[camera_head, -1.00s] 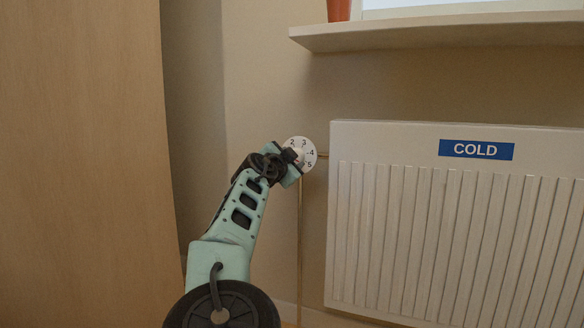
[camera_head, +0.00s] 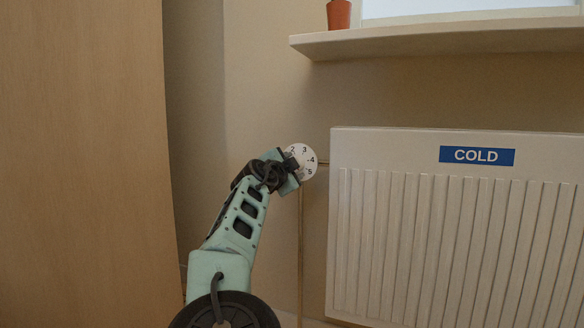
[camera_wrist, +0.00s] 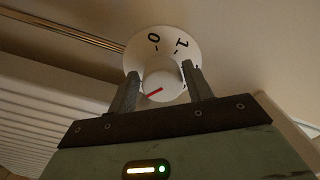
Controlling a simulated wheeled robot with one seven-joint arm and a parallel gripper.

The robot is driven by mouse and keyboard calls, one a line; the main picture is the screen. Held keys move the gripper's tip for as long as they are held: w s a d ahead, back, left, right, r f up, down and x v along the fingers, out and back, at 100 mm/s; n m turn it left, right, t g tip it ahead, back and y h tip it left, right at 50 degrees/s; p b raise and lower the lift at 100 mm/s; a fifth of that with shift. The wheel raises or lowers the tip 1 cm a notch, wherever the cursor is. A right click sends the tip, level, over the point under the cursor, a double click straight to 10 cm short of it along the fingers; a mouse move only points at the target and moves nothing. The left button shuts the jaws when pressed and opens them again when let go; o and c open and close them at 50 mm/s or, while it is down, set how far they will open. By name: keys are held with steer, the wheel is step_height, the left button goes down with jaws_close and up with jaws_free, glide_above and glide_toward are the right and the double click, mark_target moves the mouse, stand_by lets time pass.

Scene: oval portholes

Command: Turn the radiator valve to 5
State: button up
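The radiator valve has a round white dial (camera_head: 301,161) on the wall left of the radiator. In the head view its numbers 2, 3, 4 and 5 show; my gripper covers its lower left. In the wrist view the dial (camera_wrist: 181,43) shows 0 and 1 at its top. Its white knob (camera_wrist: 165,75) stands between the two fingers of my gripper (camera_wrist: 162,86), which appear to touch its sides. A red mark on the knob face points to the lower left, away from 0 and 1. The number on that side is hidden. My gripper also shows in the head view (camera_head: 293,169).
The white radiator (camera_head: 450,230) with a blue COLD label (camera_head: 477,156) stands right of the valve. A sill (camera_head: 430,37) with an orange pot (camera_head: 339,14) juts out above. A tall wooden panel (camera_head: 80,160) is at the left. A thin pipe (camera_head: 300,250) runs below the valve.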

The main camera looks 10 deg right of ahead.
steer(key=shift+o, duration=0.5)
steer(key=p+v, duration=0.6)
steer(key=v, duration=1.1)
steer(key=shift+s+a+p, duration=0.15)
steer(key=shift+p, duration=0.15)
